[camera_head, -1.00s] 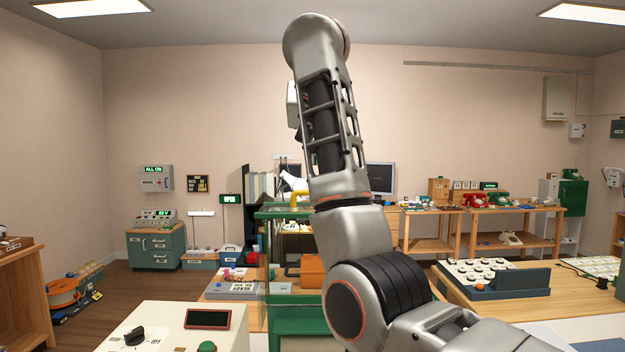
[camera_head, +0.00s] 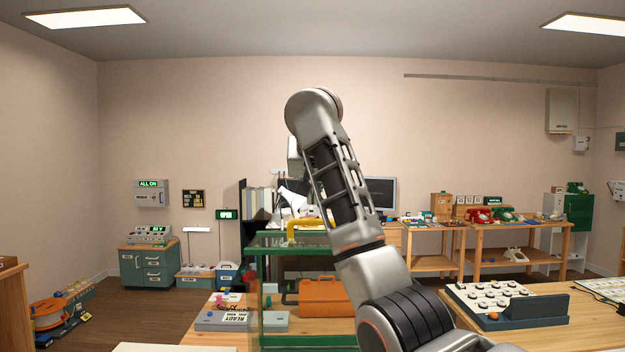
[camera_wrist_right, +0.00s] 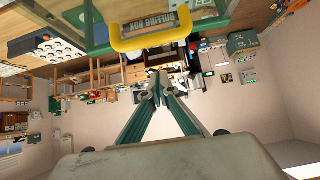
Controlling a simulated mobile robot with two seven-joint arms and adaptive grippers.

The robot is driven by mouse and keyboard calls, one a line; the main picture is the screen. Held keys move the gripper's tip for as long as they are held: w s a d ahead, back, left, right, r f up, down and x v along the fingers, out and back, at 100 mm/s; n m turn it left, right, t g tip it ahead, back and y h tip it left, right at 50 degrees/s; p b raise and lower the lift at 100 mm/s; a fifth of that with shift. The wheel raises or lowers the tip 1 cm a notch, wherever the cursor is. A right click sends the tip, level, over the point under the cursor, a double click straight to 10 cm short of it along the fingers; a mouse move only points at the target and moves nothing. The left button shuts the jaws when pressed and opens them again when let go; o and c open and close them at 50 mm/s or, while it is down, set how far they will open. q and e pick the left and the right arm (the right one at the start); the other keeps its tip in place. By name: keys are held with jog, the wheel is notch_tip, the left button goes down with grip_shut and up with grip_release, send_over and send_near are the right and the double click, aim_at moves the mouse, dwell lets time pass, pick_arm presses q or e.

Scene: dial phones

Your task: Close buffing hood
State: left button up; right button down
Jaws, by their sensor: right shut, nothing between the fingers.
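The buffing hood is a green-framed, clear-sided box (camera_head: 262,243) with a yellow handle (camera_head: 290,232) at its top, left of my right arm in the head view. In the right wrist view the picture is upside down. In the head view my right arm hides part of the hood and most of the gripper. I cannot tell how far open the hood is. My left gripper is out of view.
A wooden table at right holds a blue-grey button panel (camera_head: 535,309). Open wooden floor (camera_head: 150,318) lies at left.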

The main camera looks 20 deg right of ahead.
jog(key=shift+x, duration=1)
jog(key=shift+s+a+f, duration=0.2)
jog(key=shift+s+f, duration=0.15)
jog(key=shift+s, duration=0.15)
jog(key=shift+s+a+f, duration=0.2)
jog(key=shift+s+f, duration=0.15)
jog(key=shift+s, duration=0.2)
jog(key=shift+s+f, duration=0.35)
jog(key=shift+s, duration=0.25)
jog(key=shift+a, duration=0.1)
jog(key=shift+f, duration=0.1)
